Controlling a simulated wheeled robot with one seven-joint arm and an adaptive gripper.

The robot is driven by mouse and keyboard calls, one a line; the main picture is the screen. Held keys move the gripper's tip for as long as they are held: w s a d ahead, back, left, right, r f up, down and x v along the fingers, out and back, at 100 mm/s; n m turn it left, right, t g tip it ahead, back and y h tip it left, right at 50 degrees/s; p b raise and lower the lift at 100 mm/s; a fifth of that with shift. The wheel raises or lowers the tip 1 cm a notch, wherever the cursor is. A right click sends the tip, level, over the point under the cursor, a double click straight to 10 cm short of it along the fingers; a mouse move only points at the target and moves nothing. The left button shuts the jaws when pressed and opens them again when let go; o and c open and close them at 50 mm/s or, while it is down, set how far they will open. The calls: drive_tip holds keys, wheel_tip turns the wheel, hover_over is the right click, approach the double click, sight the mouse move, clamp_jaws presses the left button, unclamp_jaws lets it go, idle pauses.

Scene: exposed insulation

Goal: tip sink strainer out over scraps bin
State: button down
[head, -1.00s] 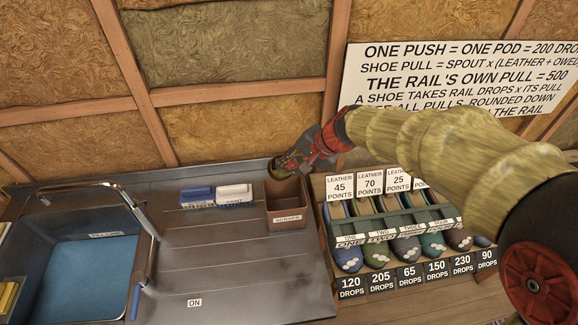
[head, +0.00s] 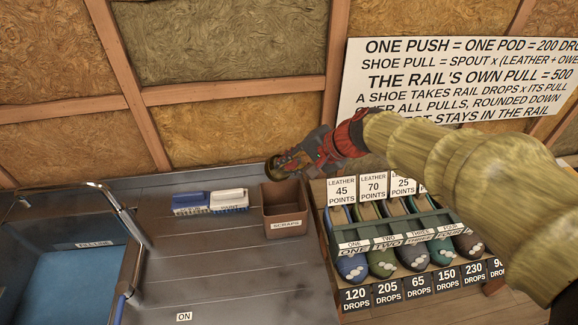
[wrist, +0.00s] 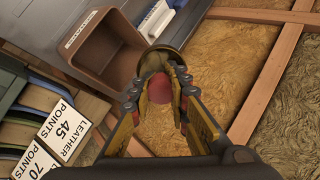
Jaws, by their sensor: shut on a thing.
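My gripper (head: 287,164) is shut on the sink strainer (wrist: 163,56), a small round metal cup with a brassy rim at the fingertips in the wrist view. What is inside the strainer cannot be made out. The brown scraps bin (head: 285,226), labelled SCRAPS, stands on the counter; the head view shows the gripper above its back edge. In the wrist view the bin (wrist: 110,62) lies up and left of the strainer, which overlaps its near corner. A reddish patch shows between the fingers; I cannot tell what it is.
A sink (head: 85,275) with a tap is at the far left. A rack of shoes (head: 395,235) with number cards stands right of the bin. The insulated wall (head: 235,135) is close behind the gripper.

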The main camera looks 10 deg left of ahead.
drive_tip(key=shift+s+d+f+y+b, duration=0.15)
drive_tip(key=shift+f+y+b, duration=0.2)
drive_tip(key=shift+b, duration=1.7)
drive_tip(key=shift+r+t+y+b, duration=0.2)
drive_tip(key=shift+t+y+b, duration=0.2)
drive_tip(key=shift+b, duration=1.25)
drive_tip(key=b, duration=0.4)
drive_tip(key=shift+d+f+y, duration=0.2)
drive_tip(key=shift+f+y, duration=0.1)
drive_tip(key=shift+y, duration=0.05)
drive_tip(key=shift+s+r+t+y, duration=0.1)
drive_tip(key=shift+t+y, duration=0.2)
drive_tip(key=shift+t, duration=0.1)
drive_tip(key=shift+d, duration=0.1)
drive_tip(key=shift+s+d+f+t+y, duration=0.1)
drive_tip(key=shift+f+t+y, duration=0.2)
drive_tip(key=shift+y, duration=0.3)
drive_tip(key=shift+d+f+t+y, duration=0.15)
drive_tip(key=shift+t+y, duration=0.35)
drive_tip(key=shift+y, duration=0.3)
